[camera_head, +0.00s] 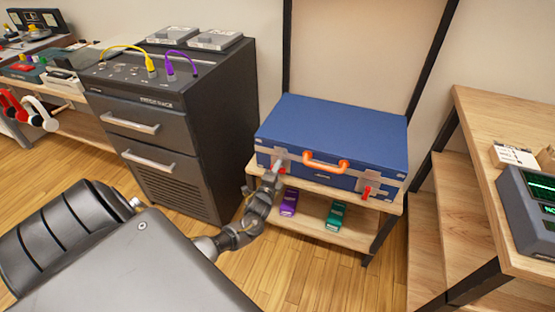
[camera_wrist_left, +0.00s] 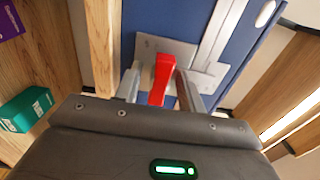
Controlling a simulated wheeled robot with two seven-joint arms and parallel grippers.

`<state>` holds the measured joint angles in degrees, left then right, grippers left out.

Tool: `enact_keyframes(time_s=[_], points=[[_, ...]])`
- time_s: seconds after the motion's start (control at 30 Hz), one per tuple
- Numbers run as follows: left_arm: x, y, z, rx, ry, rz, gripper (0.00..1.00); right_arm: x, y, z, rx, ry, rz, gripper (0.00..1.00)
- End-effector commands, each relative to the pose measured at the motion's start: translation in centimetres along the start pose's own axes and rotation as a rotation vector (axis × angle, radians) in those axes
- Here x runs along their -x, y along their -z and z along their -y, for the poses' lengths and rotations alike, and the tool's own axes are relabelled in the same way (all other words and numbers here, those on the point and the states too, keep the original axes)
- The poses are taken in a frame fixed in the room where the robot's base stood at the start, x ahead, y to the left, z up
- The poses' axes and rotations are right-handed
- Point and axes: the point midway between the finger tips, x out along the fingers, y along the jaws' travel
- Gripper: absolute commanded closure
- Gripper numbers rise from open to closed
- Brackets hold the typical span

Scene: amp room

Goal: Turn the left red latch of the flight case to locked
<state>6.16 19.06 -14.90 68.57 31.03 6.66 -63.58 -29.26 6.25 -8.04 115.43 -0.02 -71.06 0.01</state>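The blue flight case (camera_head: 335,132) stands shut on a wooden shelf, with an orange handle on its front. The left red latch (camera_head: 282,170) is mostly hidden by my left gripper (camera_head: 278,166) in the head view. In the left wrist view the red latch (camera_wrist_left: 161,78) sticks out from its metal plate (camera_wrist_left: 185,50) between the two fingers of my left gripper (camera_wrist_left: 156,88). The fingers stand apart on either side of it, with narrow gaps visible. The right red latch (camera_head: 367,192) hangs at the case's right front. My right gripper is not in view.
A dark drawer cabinet (camera_head: 215,115) stands left of the case. A purple pedal (camera_head: 289,201) and a green pedal (camera_head: 336,215) lie on the lower shelf. A wooden desk (camera_head: 520,125) with a grey device (camera_head: 530,215) is at the right. Floor shows in front.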

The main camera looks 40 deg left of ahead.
Motion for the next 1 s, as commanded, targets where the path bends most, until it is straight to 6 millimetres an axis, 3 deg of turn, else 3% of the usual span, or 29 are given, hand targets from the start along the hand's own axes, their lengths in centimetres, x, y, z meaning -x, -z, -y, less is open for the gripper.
enact_keyframes(time_s=[0.37,0.8,1.0], points=[[0.6,0.1,0.0,0.001,-0.002,-0.002,0.58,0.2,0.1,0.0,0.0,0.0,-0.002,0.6],[8.5,0.0,0.1,0.002,-0.002,-0.002,0.58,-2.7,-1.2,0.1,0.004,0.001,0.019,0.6],[10.5,0.0,0.0,0.001,0.0,-0.001,0.58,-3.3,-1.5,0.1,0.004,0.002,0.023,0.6]])
